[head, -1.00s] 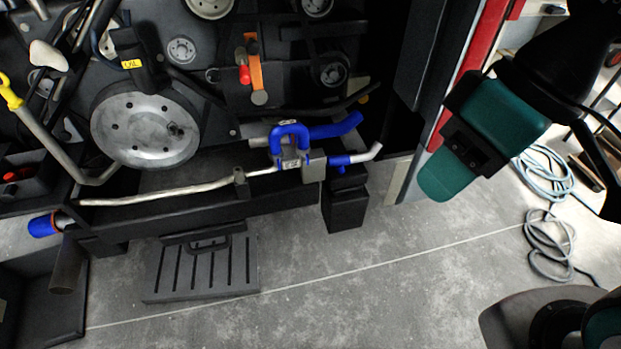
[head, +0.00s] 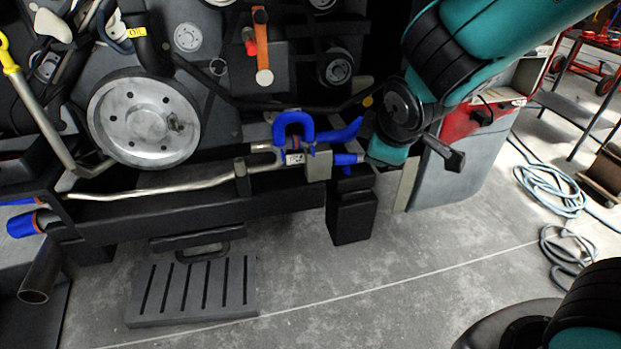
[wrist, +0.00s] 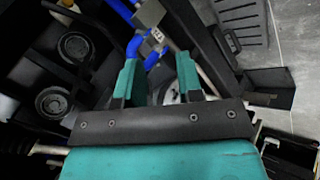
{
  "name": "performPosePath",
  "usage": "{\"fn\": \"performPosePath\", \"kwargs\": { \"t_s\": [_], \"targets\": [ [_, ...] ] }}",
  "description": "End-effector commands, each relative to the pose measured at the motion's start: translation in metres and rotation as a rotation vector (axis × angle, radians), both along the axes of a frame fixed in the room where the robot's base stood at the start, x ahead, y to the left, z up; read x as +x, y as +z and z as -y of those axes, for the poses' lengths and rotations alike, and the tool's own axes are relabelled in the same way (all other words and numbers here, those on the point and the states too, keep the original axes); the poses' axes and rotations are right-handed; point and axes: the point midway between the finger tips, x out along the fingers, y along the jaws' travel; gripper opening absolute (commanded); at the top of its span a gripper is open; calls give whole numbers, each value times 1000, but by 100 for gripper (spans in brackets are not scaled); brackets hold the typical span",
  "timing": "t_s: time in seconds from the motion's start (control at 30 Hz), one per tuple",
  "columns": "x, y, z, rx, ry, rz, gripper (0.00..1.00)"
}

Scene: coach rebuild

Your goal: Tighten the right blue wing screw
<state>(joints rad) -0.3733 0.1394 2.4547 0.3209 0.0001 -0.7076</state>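The right blue wing screw, as far as I can tell, is the blue sleeve (head: 346,159) at the right end of the metal pipe, beside a grey block. Its bent grey end is hidden behind my gripper (head: 386,150). In the wrist view, my gripper (wrist: 158,76) has its two teal fingers apart. A blue piece (wrist: 154,58) shows between and just beyond the fingertips, with a pale metal part nearer the palm. I cannot tell whether the fingers touch either one.
A blue loop handle (head: 293,128) and a blue hose (head: 340,133) sit close above the pipe. A black block (head: 352,218) stands below. A red and grey cabinet (head: 465,150) is to the right. The floor in front is open, with a hose coil (head: 550,190) at right.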

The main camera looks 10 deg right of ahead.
Motion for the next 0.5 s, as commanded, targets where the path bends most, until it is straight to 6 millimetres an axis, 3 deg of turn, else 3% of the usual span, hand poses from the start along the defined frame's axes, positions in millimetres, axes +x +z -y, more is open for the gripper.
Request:
{"fn": "performPosePath", "kwargs": {
  "t_s": [0.03,0.1,0.27,0.5],
  "targets": [
    [18,-49,10,-128,61,53,34],
    [42,-76,23,-328,158,134,34],
    [87,-126,32,-833,428,281,34],
    [121,-183,-7,-1532,838,400,34]
  ]
}}
